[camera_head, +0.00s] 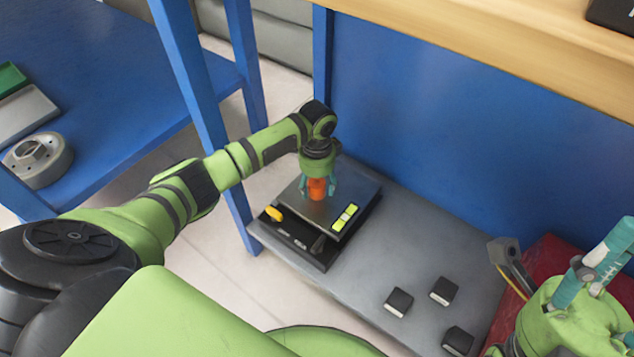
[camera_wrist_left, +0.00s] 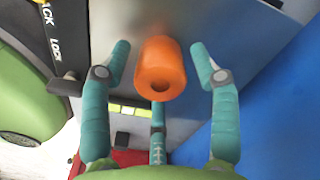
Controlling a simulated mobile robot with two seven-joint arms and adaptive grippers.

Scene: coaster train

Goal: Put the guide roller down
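The guide roller, an orange cylinder (camera_head: 317,188) with a hole in its end, stands upright on the steel top plate of a dark device (camera_head: 345,190). It also shows in the left wrist view (camera_wrist_left: 160,68), its holed end towards the camera. My left gripper (camera_head: 318,184) is directly above and around the roller. In the left wrist view its teal fingers (camera_wrist_left: 160,75) are spread, with clear gaps on both sides of the roller. My right gripper (camera_head: 605,255) is at the right edge of the head view, empty as far as shown; its fingertips are partly cut off.
The device has a yellow knob (camera_head: 274,213) and a yellow-green strip (camera_head: 345,217). Several small black blocks (camera_head: 443,291) lie on the grey shelf (camera_head: 365,262). A blue panel (camera_head: 430,130) rises behind, under a wooden top (camera_head: 490,40). A red surface (camera_head: 550,255) is at right.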

